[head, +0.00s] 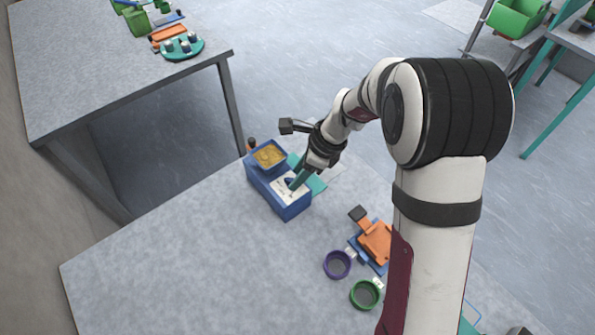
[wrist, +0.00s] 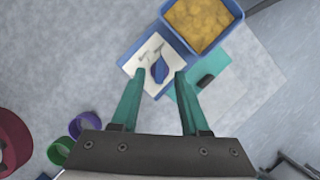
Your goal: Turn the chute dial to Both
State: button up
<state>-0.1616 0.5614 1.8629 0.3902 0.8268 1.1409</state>
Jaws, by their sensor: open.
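The chute is a blue box (head: 262,184) with a square hopper of yellow powder (head: 269,156); the hopper's powder also shows in the wrist view (wrist: 200,22). On its white plate (wrist: 136,64) sits a blue dial (wrist: 160,73) with a narrow pointed end. Dark marks lie on the plate by that end, too small to read. My gripper (wrist: 160,71) is open, with one teal finger on each side of the dial. I cannot tell whether the fingers touch it. In the head view my gripper (head: 298,180) is over the plate and partly hides the dial.
A purple cup (head: 337,265) and a green cup (head: 365,296) stand nearer on the table, beside an orange device (head: 376,241). A teal pad (wrist: 188,103) lies beside the chute. The table's left part is clear.

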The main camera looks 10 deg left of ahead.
jog(key=shift+a+f, duration=0.2)
jog(key=shift+f, duration=0.25)
grip_shut()
jog(key=shift+n, duration=0.3)
jog(key=n, duration=0.1)
jog(key=n+g, duration=0.1)
jog(key=n, duration=0.1)
jog(key=n+g, duration=0.1)
jog(key=shift+w, duration=0.3)
jog(key=shift+w+a+n+g+h, duration=0.1)
jog(key=shift+n+g+h, duration=0.25)
jog(key=shift+n, duration=0.9)
jog(key=shift+w+n+g+h, duration=0.1)
jog(key=shift+n+g+h, duration=0.25)
jog(key=shift+n, duration=0.9)
